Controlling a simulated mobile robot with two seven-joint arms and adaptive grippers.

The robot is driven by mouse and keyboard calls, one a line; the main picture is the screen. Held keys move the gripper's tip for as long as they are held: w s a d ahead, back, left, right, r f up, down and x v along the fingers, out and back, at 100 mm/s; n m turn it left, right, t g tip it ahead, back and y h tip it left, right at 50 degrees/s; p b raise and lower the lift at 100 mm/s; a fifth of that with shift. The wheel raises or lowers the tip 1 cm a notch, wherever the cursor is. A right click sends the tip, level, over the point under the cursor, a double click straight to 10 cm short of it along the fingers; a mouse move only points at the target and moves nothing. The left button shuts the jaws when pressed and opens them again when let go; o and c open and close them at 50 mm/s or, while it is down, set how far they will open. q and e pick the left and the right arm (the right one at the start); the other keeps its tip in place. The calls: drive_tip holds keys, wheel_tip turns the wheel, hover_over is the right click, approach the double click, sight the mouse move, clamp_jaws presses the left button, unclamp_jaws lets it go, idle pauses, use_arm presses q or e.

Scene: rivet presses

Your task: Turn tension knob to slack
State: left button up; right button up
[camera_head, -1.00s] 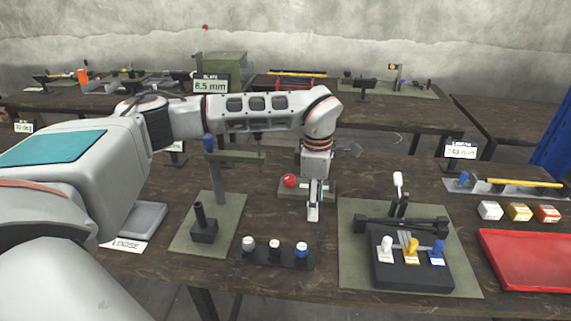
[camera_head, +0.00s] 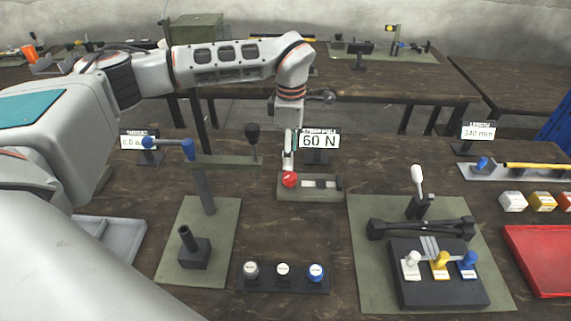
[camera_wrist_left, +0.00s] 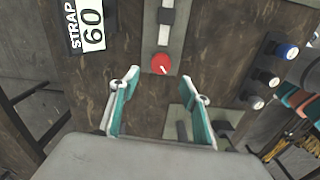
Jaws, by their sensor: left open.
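The red tension knob (camera_head: 289,179) sits at the left end of a small green base with a pale strap slide (camera_head: 322,183). Behind it a sign (camera_head: 319,141) reads 60 N. In the left wrist view the red knob (camera_wrist_left: 161,63) has a small white mark and lies just beyond my open fingertips, with nothing between them. My left gripper (camera_head: 289,150) points down just behind the knob in the head view; whether it touches the knob I cannot tell. My right gripper is not in view.
A lever press (camera_head: 204,190) stands left of the knob. A row of three small knobs (camera_head: 284,278) lies in front. A fixture with white, yellow and blue handles (camera_head: 440,275) is at the right, beside a red tray (camera_head: 540,262).

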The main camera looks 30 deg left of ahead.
sight(290, 175)
use_arm(q)
drive_tip(key=shift+d+f+p, duration=0.1)
drive_tip(key=shift+f+p, duration=0.4)
drive_tip(key=shift+f, duration=3.35)
drive_tip(key=c, duration=1.1)
